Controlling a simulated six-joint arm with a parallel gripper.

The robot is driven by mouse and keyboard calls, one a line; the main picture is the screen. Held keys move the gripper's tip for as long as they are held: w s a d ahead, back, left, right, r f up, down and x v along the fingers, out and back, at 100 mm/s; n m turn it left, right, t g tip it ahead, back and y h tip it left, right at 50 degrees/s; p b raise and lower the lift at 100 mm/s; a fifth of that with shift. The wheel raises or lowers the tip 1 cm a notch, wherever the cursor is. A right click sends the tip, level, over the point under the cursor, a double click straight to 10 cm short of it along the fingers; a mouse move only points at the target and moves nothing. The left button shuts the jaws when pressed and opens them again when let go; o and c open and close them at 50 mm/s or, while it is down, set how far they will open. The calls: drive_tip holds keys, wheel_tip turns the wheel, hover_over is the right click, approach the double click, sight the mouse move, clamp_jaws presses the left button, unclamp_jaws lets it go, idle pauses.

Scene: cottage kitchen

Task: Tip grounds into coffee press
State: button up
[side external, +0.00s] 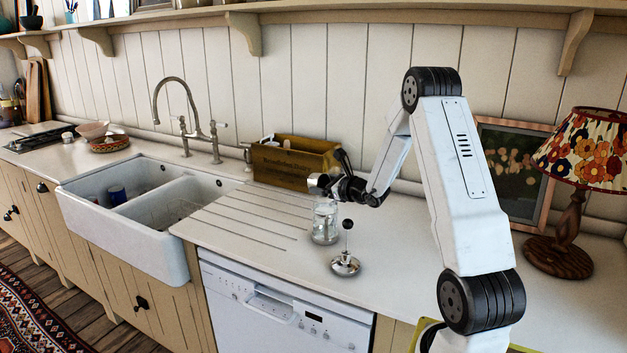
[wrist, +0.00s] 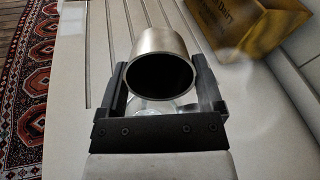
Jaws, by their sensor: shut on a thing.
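My gripper (side external: 344,187) is shut on a small steel cup (wrist: 160,62). In the wrist view the cup sits between the two fingers with its dark open mouth facing the camera; I see no grounds inside. In the side view the steel cup (side external: 318,182) lies tilted on its side above the glass coffee press (side external: 325,222). The press stands upright on the counter with its top open. Its lid with plunger (side external: 345,262) stands on the counter just in front, black knob up. In the wrist view the press is mostly hidden below the cup.
A wooden crate (side external: 292,160) stands behind the press against the wall. The double sink (side external: 160,205) and grooved drainer lie to the left. A floral lamp (side external: 570,190) and a framed picture (side external: 512,170) stand at the right. The counter right of the lid is clear.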

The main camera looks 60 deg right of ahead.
drive_tip(key=shift+s+r+t, duration=0.2)
drive_tip(key=shift+r+t, duration=0.55)
drive_tip(key=shift+t, duration=0.05)
drive_tip(key=shift+s+a+t+h, duration=0.1)
drive_tip(key=shift+s+t+h, duration=0.15)
drive_tip(key=shift+t+h, duration=0.4)
idle(0.8)
drive_tip(key=shift+s+a+r+t+b, duration=0.15)
drive_tip(key=shift+r+t, duration=0.25)
drive_tip(key=shift+t, duration=0.25)
drive_tip(key=shift+s+d+r+t+b, duration=0.15)
drive_tip(key=shift+r+t, duration=0.25)
drive_tip(key=shift+t, duration=0.2)
idle(1.5)
drive_tip(key=shift+w+f+g, duration=0.35)
drive_tip(key=shift+f+g, duration=0.35)
drive_tip(key=shift+g, duration=0.4)
drive_tip(key=shift+w+g+y, duration=0.2)
drive_tip(key=shift+g+y, duration=0.15)
drive_tip(key=shift+g, duration=0.25)
drive_tip(key=shift+w+f+g, duration=0.15)
drive_tip(key=shift+f+g, duration=0.3)
drive_tip(key=shift+g, duration=0.15)
drive_tip(key=shift+w+f, duration=0.1)
drive_tip(key=shift+f, duration=0.1)
